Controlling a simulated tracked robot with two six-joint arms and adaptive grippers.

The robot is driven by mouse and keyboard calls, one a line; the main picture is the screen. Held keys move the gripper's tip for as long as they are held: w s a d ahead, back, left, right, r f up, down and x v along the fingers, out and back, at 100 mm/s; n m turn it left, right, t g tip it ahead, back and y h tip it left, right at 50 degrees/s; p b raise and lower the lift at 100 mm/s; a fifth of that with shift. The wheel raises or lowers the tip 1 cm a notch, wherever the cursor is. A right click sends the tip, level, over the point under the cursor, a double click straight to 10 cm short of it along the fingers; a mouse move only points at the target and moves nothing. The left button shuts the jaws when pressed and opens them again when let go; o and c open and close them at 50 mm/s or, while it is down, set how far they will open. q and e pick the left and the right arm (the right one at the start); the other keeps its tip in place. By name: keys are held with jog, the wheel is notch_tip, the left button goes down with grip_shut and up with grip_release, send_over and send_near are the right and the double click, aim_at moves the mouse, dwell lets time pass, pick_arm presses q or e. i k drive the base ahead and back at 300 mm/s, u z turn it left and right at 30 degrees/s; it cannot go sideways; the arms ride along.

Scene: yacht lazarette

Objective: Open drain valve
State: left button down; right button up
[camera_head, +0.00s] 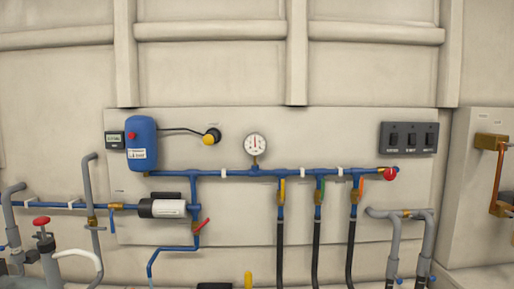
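No label legible here marks which valve is the drain valve. A red round knob (389,173) sits at the right end of the blue manifold pipe (225,173). A red lever (202,226) is on the blue pipe below the pump (166,207), tilted up to the right. Yellow (282,190), green (321,190) and orange (360,188) handles stand roughly upright on three downward branches. A red handwheel (41,221) tops a grey valve at the lower left. Neither of my grippers shows in the head view.
A pale backing panel (330,140) carries a blue tank (141,143), a gauge (256,144) and a dark switch panel (409,137). Grey pipes (427,240) stand at the lower right. A brass and copper fitting (494,172) is at the right edge. A yellow-topped item (248,280) is cut off below.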

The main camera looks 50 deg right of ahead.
aim_at(194, 232)
jog(key=z, duration=0.9)
jog(key=i, duration=0.1)
jog(key=u, duration=2.35)
jog(key=i, duration=0.95)
jog(key=u, duration=0.65)
jog(key=i, duration=0.25)
jog(key=z, duration=3.1)
jog(key=i, duration=0.3)
jog(key=z, duration=1.25)
jog(key=i, duration=0.5)
